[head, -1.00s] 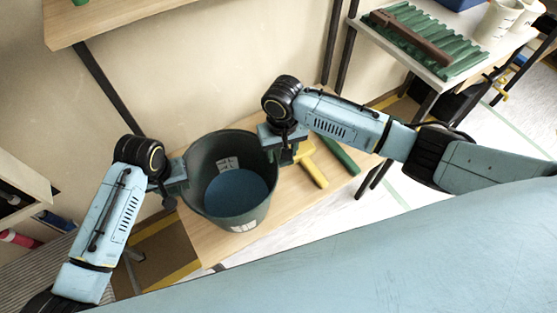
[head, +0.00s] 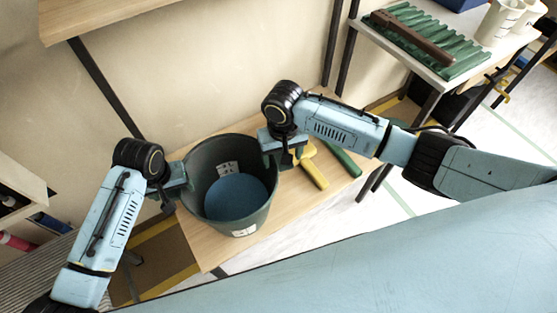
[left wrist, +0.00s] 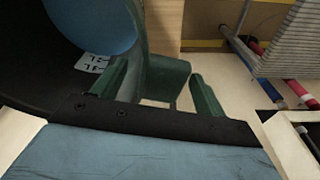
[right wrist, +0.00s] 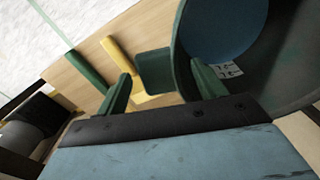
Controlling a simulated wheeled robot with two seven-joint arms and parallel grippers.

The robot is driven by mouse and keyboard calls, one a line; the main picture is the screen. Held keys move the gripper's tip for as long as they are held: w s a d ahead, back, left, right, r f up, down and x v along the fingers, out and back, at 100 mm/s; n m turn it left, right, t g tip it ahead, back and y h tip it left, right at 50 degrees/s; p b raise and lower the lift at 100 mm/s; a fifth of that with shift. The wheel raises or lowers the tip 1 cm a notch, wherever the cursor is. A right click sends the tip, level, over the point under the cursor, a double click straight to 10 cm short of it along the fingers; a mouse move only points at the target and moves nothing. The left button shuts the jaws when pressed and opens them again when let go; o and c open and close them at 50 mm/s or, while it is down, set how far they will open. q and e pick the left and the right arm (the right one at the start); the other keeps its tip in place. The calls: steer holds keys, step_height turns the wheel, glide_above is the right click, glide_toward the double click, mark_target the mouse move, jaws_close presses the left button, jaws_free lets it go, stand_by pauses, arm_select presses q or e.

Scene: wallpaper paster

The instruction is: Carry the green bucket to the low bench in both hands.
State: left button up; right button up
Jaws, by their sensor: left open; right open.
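The green bucket (head: 213,213) stands upright on the low bench (head: 206,250), a pale wooden top. Its inside shows a blue bottom or contents and a white label. My left gripper (head: 174,186) is at the bucket's left side; in the left wrist view its open fingers (left wrist: 162,88) stand either side of a green tab (left wrist: 165,75) on the bucket. My right gripper (head: 284,147) is at the right side; in the right wrist view its open fingers (right wrist: 160,88) stand either side of another green tab (right wrist: 155,68). The bucket's underside is hidden.
A yellow-handled tool (head: 314,172) and a green bar (head: 342,158) lie on the bench right of the bucket. A higher table (head: 440,70) at the upper right holds a green ribbed tray (head: 465,61) and a brown tool. A wall stands behind the bench.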

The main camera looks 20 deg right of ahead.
steer(key=shift+r, duration=0.2)
arm_select(q)
step_height(320, 180, up, 12)
steer(key=s, duration=0.1)
steer(key=shift+s+f, duration=0.25)
steer(key=shift+s, duration=0.1)
arm_select(e)
step_height(320, 180, up, 12)
steer(key=shift+f, duration=0.15)
